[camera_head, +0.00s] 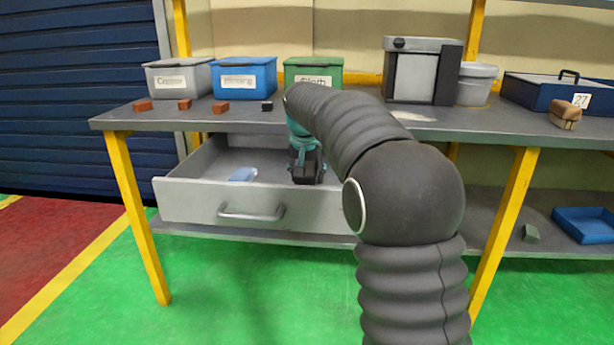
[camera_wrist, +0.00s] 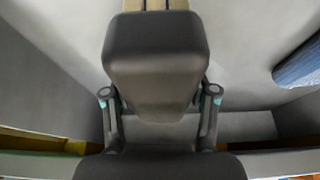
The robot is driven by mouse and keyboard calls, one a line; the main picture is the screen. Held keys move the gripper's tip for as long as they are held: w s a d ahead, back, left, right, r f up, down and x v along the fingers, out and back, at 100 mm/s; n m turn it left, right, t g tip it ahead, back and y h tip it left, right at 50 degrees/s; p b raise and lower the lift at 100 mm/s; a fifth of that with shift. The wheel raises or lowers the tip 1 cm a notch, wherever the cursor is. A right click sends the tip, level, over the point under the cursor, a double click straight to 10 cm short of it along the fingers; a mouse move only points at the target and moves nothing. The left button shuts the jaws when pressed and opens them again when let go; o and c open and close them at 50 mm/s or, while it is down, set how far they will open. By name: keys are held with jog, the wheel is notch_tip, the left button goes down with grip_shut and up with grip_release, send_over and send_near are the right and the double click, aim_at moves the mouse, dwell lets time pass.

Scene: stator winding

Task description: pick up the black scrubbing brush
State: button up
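A dark block with pale strips at its top edge, apparently the black scrubbing brush (camera_wrist: 155,45), fills the upper middle of the wrist view. My gripper (camera_wrist: 159,98) has a finger on each side of it, close to its lower part. The fingertips are partly hidden by the block, so I cannot tell whether they press on it. In the head view my gripper (camera_head: 307,172) points down into the open drawer (camera_head: 190,198). Dark parts at its lower end are hard to separate from the brush there, and my arm hides the drawer's right part.
A blue item (camera_head: 242,174) lies in the drawer, left of my gripper. On the bench (camera_head: 240,117) stand grey, blue and green bins (camera_head: 313,70), with several small blocks in front. A brown brush (camera_head: 565,114) lies at the right. A blue tray (camera_head: 584,224) is on the lower shelf.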

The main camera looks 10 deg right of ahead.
aim_at(309, 163)
jog(key=c, duration=0.6)
jog(key=shift+c, duration=0.2)
jog(key=shift+r, duration=0.55)
jog(key=r, duration=0.4)
jog(key=shift+d+r+p, duration=0.1)
jog(key=shift+d+p, duration=0.15)
jog(key=shift+p, duration=0.15)
jog(key=s+d+r, duration=0.3)
jog(key=d+r, duration=0.3)
jog(key=d, duration=0.4)
jog(key=shift+s+d+r+p, duration=0.15)
jog(key=shift+s+d+p, duration=0.1)
jog(key=shift+d+p, duration=0.1)
